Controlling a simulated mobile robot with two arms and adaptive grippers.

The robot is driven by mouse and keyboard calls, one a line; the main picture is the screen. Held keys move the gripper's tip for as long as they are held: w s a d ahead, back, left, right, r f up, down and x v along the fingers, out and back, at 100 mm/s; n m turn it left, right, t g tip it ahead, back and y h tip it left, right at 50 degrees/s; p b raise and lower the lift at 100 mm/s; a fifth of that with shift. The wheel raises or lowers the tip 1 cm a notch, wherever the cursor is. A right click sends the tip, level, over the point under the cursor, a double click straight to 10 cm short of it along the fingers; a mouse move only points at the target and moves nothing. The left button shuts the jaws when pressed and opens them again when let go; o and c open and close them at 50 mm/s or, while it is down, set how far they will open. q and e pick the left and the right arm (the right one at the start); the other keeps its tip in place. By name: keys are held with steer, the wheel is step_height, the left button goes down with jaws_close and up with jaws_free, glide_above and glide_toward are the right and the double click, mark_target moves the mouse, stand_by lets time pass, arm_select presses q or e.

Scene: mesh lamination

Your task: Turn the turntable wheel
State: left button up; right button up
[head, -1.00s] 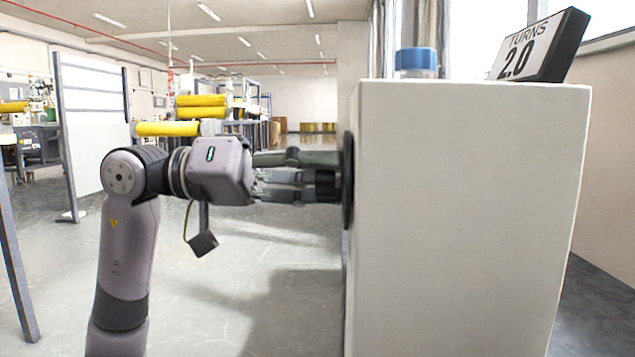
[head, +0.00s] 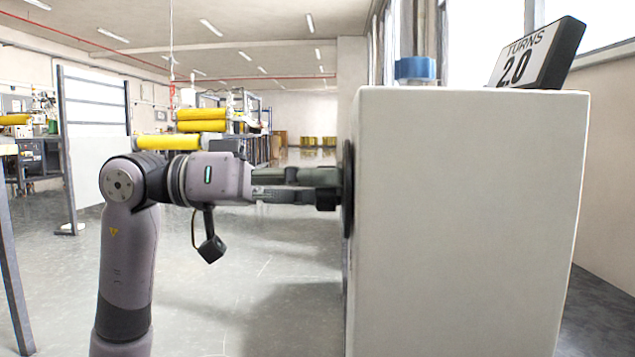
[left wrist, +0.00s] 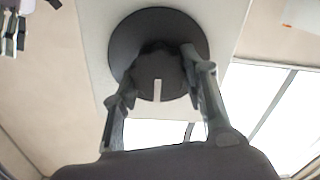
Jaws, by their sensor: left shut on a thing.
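The turntable wheel is a dark disc (head: 348,190) seen edge-on, mounted on the left side of a white box (head: 465,220). In the left wrist view the wheel (left wrist: 203,38) is a round black plate with a raised hub that bears a pale mark (left wrist: 157,90). My left gripper (head: 335,188) reaches in horizontally from the left and is shut on the wheel's hub. In the left wrist view its two fingers (left wrist: 158,75) lie on either side of the hub. A tilted counter (head: 535,57) on the box reads "TURNS 2.0".
A blue-capped container (head: 415,69) stands on top of the box, left of the counter. Yellow rolls (head: 201,120) on a rack and a white panel (head: 97,140) stand behind my left arm. The grey floor left of the box is open.

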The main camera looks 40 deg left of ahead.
arm_select(q)
steer(key=o, duration=1.2)
steer(key=v, duration=1.2)
steer(key=shift+f, duration=0.1)
